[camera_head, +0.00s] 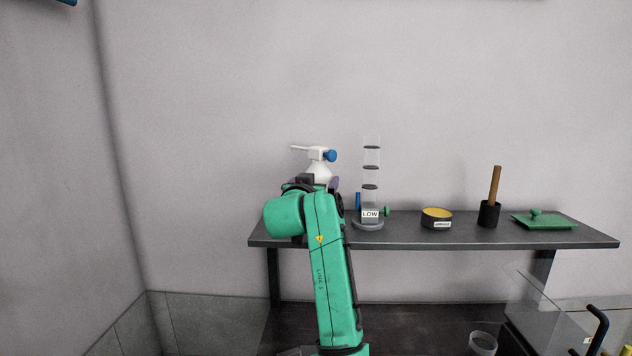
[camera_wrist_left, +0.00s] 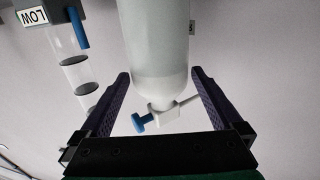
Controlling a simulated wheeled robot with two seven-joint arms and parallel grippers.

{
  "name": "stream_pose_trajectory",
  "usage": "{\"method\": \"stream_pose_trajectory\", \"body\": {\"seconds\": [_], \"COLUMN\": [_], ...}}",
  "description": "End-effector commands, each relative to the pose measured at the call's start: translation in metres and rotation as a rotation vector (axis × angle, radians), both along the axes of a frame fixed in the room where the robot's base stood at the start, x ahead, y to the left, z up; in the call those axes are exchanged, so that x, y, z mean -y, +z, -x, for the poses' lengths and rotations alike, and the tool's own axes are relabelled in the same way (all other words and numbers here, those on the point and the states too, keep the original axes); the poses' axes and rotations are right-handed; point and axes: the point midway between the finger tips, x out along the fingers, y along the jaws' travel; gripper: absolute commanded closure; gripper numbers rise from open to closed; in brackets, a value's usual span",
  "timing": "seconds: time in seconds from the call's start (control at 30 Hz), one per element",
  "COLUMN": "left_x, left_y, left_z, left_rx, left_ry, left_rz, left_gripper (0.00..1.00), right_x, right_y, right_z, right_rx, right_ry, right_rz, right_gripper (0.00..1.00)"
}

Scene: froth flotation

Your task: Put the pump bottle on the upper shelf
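The pump bottle (camera_head: 318,170) has a white body, a white spout and a blue knob. In the head view its top shows above my left gripper (camera_head: 320,184), and its lower part is hidden behind my green arm. In the left wrist view the bottle (camera_wrist_left: 160,50) appears upside down. The purple fingers of my left gripper (camera_wrist_left: 160,85) are spread on either side of it, near its shoulder. I cannot tell whether the fingertips touch it. My right gripper is not in view. I cannot tell for sure which surface is the upper shelf.
A dark shelf (camera_head: 465,240) holds a clear column labelled LOW (camera_head: 371,190), a yellow-topped bowl (camera_head: 437,223), a black mortar with a wooden pestle (camera_head: 489,214) and a green tray (camera_head: 556,223). A clear cup (camera_head: 483,343) stands below. The wall above is bare.

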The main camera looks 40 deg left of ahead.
Motion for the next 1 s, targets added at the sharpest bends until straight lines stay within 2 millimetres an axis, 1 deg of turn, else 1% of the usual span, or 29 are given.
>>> {"method": "stream_pose_trajectory", "body": {"seconds": [0.17, 0.27, 0.37, 0.5, 0.6, 0.7, 0.8, 1.0], "left_x": [0.002, 0.006, 0.016, 0.033, 0.044, 0.052, 0.055, 0.055], "left_y": [0.000, -0.002, -0.005, -0.004, -0.004, -0.002, 0.000, 0.001], "left_z": [0.003, 0.013, 0.030, 0.064, 0.086, 0.100, 0.107, 0.107], "left_rx": [0.002, 0.003, 0.004, 0.006, 0.004, 0.003, 0.001, 0.000], "left_ry": [0.001, 0.001, -0.001, 0.000, 0.000, 0.000, 0.000, 0.000], "left_rz": [-0.001, -0.001, 0.000, -0.001, 0.000, -0.001, 0.000, 0.000], "left_gripper": [0.00, 0.00, 0.00, 0.00, 0.00, 0.00, 0.00, 0.00], "right_x": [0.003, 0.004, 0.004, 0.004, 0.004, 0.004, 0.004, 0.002], "right_y": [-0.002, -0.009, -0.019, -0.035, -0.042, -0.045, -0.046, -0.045], "right_z": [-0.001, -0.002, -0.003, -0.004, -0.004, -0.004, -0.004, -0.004], "right_rx": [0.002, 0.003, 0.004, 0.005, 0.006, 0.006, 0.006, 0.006], "right_ry": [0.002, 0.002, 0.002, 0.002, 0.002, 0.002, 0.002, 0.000], "right_rz": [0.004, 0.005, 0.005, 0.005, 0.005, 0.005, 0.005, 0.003], "right_gripper": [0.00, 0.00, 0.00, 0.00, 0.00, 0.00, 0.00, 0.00]}}
